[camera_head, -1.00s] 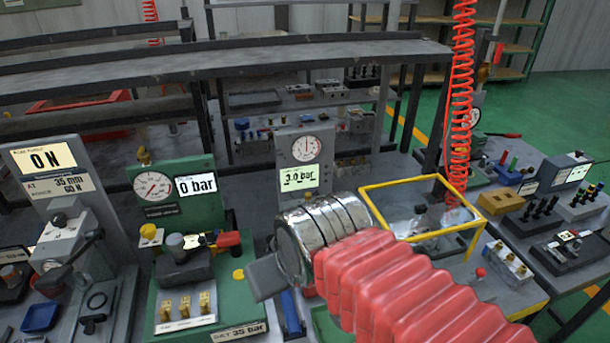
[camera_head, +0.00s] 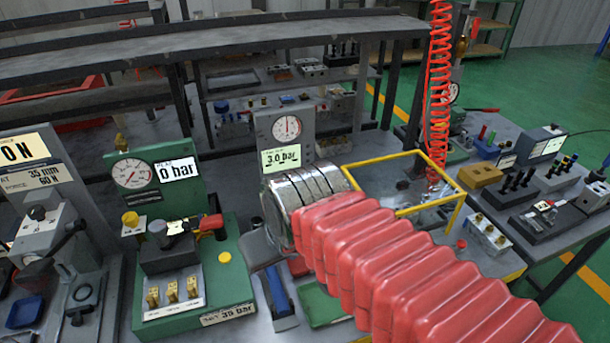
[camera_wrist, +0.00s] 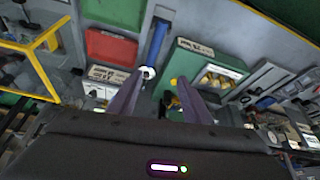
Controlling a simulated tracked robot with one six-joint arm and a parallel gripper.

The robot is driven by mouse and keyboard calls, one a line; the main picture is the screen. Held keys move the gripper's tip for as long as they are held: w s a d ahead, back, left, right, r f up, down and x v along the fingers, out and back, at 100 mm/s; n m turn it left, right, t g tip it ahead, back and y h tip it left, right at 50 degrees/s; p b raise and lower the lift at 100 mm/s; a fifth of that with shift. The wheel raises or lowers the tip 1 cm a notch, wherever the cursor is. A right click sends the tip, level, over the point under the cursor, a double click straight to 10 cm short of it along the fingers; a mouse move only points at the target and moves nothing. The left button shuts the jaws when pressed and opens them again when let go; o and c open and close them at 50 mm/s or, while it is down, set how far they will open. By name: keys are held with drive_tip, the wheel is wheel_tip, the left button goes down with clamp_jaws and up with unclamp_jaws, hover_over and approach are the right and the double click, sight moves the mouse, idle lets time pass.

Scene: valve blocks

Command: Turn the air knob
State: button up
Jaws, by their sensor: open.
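A grey panel (camera_head: 286,133) with a round dial and a "3.0 bar" readout stands behind my gripper in the head view. No knob on it can be made out; its lower part is hidden by my wrist. In the wrist view my gripper (camera_wrist: 158,85) is open, its two dark fingers apart with nothing held. A small white round piece (camera_wrist: 148,73) shows between the fingertips, at the end of a blue bar (camera_wrist: 157,42). I cannot tell whether it is the air knob. The blue bar also shows in the head view (camera_head: 279,293), below a grey finger.
A green block (camera_head: 195,290) with brass fittings and a "0 bar" gauge panel stands left of my gripper. A yellow frame (camera_head: 405,157) stands to the right, close to my red-sleeved arm. A green tray (camera_head: 322,305) lies below. A red coiled hose (camera_head: 438,95) hangs behind.

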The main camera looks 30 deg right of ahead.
drive_tip(key=w+d, duration=2)
drive_tip(key=d, duration=0.5)
drive_tip(key=shift+w+r+m+g, duration=0.2)
drive_tip(key=shift+m+g, duration=0.1)
drive_tip(key=shift+m, duration=0.1)
drive_tip(key=x, duration=1.3)
drive_tip(key=shift+w+d+f, duration=0.15)
drive_tip(key=shift+d+f, duration=0.05)
drive_tip(key=shift+f, duration=0.2)
